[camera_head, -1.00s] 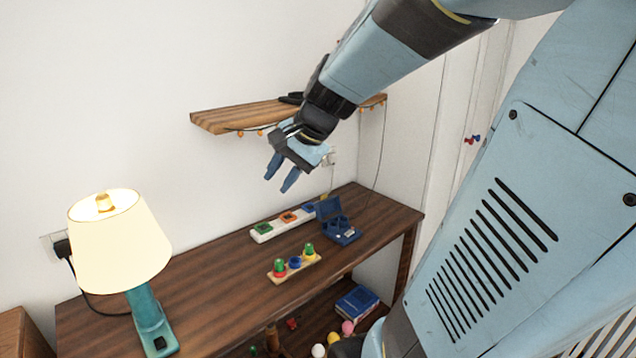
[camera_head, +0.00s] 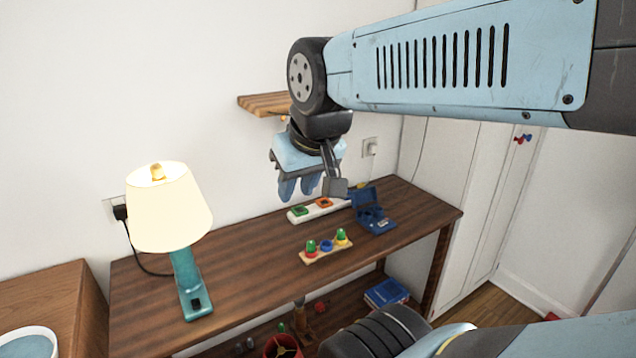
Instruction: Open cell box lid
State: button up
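The blue cell box (camera_head: 376,224) stands near the right end of the dark wooden table. Its lid (camera_head: 362,197) is raised at the back, and round recesses show in the base. My gripper (camera_head: 298,192) hangs fingers down above the table, to the left of the box and apart from it.
A white strip with coloured squares (camera_head: 318,209) lies left of the box. A small wooden holder with coloured pieces (camera_head: 327,250) is in front. A lit lamp (camera_head: 182,240) stands on the table's left. A wall shelf (camera_head: 264,103) is behind my arm.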

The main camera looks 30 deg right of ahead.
aim_at(363, 193)
jog(key=u, duration=1.15)
jog(key=k, duration=1.25)
jog(key=z, duration=1.55)
jog(key=i, duration=1.15)
jog(key=u, duration=0.05)
